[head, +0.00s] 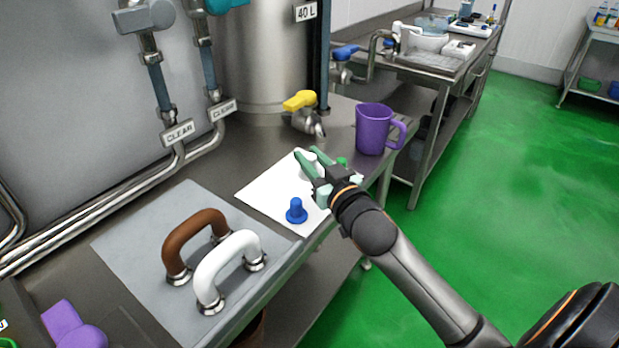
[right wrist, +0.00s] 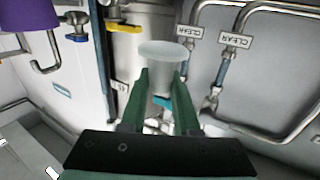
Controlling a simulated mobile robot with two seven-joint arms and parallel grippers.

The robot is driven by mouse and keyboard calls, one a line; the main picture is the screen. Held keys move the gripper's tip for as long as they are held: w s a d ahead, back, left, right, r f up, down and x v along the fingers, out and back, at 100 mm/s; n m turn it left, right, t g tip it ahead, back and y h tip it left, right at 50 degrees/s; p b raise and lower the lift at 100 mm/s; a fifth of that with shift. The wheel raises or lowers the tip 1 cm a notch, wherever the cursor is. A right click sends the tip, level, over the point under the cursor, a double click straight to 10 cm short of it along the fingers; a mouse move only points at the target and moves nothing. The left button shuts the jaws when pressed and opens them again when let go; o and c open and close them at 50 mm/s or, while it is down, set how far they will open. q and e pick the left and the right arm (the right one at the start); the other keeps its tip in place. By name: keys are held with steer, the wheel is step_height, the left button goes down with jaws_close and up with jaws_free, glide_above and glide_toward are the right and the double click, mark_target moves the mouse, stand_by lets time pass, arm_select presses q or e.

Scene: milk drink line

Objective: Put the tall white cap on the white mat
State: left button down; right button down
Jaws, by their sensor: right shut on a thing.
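The tall white cap (right wrist: 163,52) is between the green fingertips of my right gripper (right wrist: 162,82) in the right wrist view. In the head view my right gripper (head: 309,153) is over the back part of the white mat (head: 262,190), with a small pale part of the cap (head: 309,158) showing between the fingers. Whether the cap touches the mat cannot be told. A blue cap (head: 296,212) stands upright on the front part of the mat. A bit of a green thing (head: 342,162) shows behind the gripper. My left gripper is not in view.
A purple jug (head: 374,130) stands right of the mat near the table edge. A yellow-handled tap (head: 300,101) is behind it. A grey mat (head: 140,243) at left holds a brown handle (head: 197,232) and a white handle (head: 229,258). A purple object (head: 72,326) is at the lower left.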

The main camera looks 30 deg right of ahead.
steer(key=w+d+f, duration=0.1)
steer(key=f, duration=0.1)
steer(key=w+d+f+b, duration=0.1)
steer(key=w+f, duration=0.1)
steer(key=w+d+f, duration=0.1)
steer(key=w+f, duration=0.1)
steer(key=f, duration=0.1)
steer(key=shift+w+d+b, duration=0.2)
steer(key=shift+d+b, duration=0.15)
steer(key=shift+f+b, duration=0.35)
steer(key=shift+f, duration=0.95)
steer(key=shift+a+f, duration=0.1)
steer(key=shift+f, duration=0.15)
steer(key=c, duration=0.6)
jaws_free()
steer(key=shift+c, duration=0.2)
